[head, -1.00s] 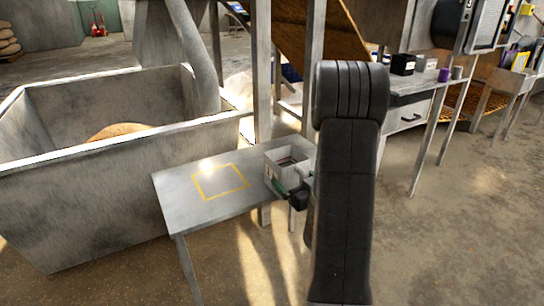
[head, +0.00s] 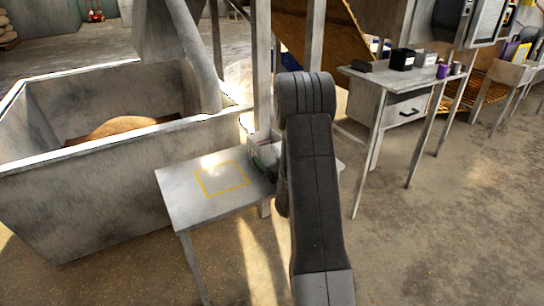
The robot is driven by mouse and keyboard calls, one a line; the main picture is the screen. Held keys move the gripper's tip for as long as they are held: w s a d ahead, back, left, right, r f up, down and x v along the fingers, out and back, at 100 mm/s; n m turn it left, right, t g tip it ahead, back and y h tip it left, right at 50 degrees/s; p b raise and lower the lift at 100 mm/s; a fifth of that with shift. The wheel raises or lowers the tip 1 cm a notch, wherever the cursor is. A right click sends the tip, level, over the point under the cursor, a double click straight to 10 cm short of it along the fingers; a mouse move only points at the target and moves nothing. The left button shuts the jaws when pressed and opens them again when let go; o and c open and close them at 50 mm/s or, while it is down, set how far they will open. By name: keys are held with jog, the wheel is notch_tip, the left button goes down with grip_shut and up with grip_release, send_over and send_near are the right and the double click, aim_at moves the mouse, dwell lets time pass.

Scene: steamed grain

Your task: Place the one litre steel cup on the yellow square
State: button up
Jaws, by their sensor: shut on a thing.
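The yellow square (head: 222,179) is an outline on the grey steel table (head: 190,205), and it is empty. My gripper (head: 267,158) is at the table's back right, to the right of the square. It is shut on a pale grey, square-sided, open-topped vessel, which I take as the steel cup (head: 256,143). My arm hides the cup's right side and most of the gripper. Green shows at the cup's near side. I cannot tell how far its base is above the table.
A large steel bin (head: 85,190) stands close on the left and behind the table. A steel post (head: 262,75) rises just behind the cup. A drawer table (head: 405,105) with a black box (head: 402,59) and a purple cup (head: 442,71) stands at the right.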

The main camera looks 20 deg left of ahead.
jog(key=shift+f+b, duration=0.2)
jog(key=shift+b, duration=0.1)
jog(key=o, duration=1)
jog(key=shift+r, duration=0.15)
